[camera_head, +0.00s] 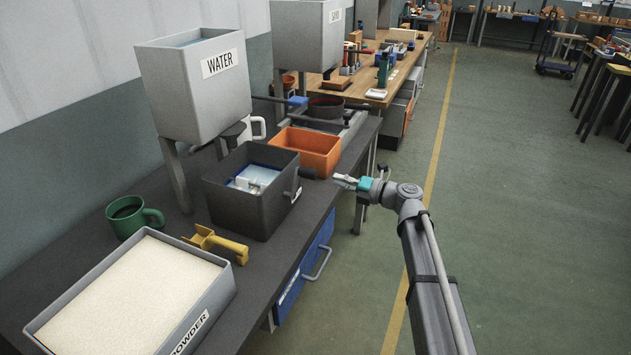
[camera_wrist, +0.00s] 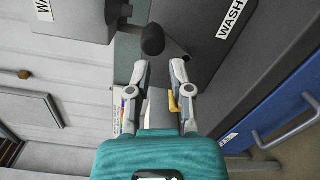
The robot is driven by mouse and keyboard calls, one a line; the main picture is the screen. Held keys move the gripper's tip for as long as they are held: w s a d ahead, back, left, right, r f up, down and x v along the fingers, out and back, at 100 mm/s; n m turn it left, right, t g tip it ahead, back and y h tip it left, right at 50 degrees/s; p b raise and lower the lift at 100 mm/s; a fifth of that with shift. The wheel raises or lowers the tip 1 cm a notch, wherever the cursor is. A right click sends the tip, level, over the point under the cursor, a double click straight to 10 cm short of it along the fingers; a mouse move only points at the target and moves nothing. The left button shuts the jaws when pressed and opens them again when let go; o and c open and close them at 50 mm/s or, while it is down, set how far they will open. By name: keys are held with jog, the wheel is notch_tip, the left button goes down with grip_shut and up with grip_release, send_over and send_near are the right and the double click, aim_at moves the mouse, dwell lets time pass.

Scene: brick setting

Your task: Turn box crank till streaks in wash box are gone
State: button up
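The dark grey wash box (camera_head: 232,205) stands on the bench and holds pale bluish liquid with a white piece in it; streaks are too small to make out. Its crank (camera_head: 292,190) is on the right wall, with a dark round knob (camera_head: 307,173) sticking out. My gripper (camera_head: 340,181) is just right of the knob, apart from it. In the wrist view the knob (camera_wrist: 152,40) lies ahead of the two open fingers (camera_wrist: 160,72), nothing between them. The box wall with its WASH label (camera_wrist: 230,18) is at the upper right.
An orange bin (camera_head: 318,150) stands behind the wash box, a WATER tank (camera_head: 195,90) at back left. A yellow tool (camera_head: 222,243), green mug (camera_head: 128,218) and POWDER tray (camera_head: 215,295) are nearer. A blue drawer (camera_head: 310,255) with a handle is below.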

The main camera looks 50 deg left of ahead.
jog(key=shift+s+a+t, duration=0.25)
jog(key=shift+s+t, duration=0.15)
jog(key=shift+t, duration=0.1)
grip_shut()
jog(key=s+d+m+t+h, duration=0.1)
jog(key=s+t+h, duration=0.2)
jog(key=s+t, duration=0.6)
jog(key=s+d+m+t+h+p, duration=0.1)
jog(key=s+t+h, duration=0.2)
jog(key=s+t, duration=0.7)
jog(key=r+t, duration=0.1)
jog(key=t, duration=0.2)
jog(key=shift+s+d+m+h, duration=0.25)
jog(key=shift+d+m+h, duration=0.05)
jog(key=shift+d+h, duration=0.1)
jog(key=shift+w+a, duration=0.1)
